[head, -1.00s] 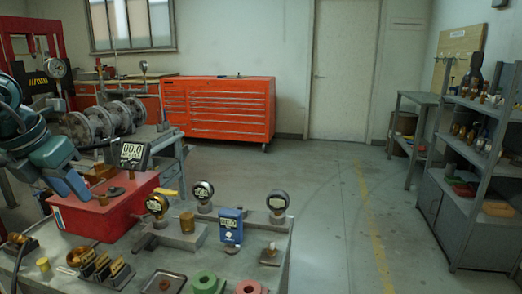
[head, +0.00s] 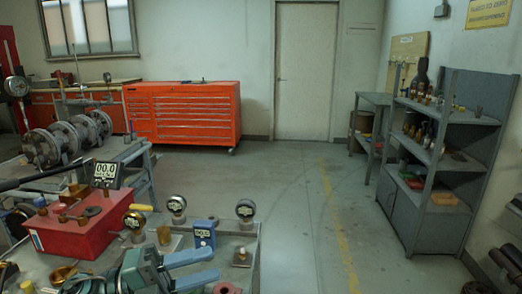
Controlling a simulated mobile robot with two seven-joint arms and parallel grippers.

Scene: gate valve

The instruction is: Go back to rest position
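My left gripper (head: 217,263) is low in the head view, with its two blue fingers pointing right. The fingers are apart with a visible gap, and nothing shows between them. It is in front of the near bench's gauges and covers part of the bench top. The grey flanged valve body (head: 63,146) lies on a bench at the left, apart from the gripper. My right gripper is not in view.
A blue meter (head: 203,234) stands just behind the fingers. An orange tool cabinet (head: 183,112) and grey shelves (head: 432,214) stand farther off. The floor (head: 300,200) between is clear.

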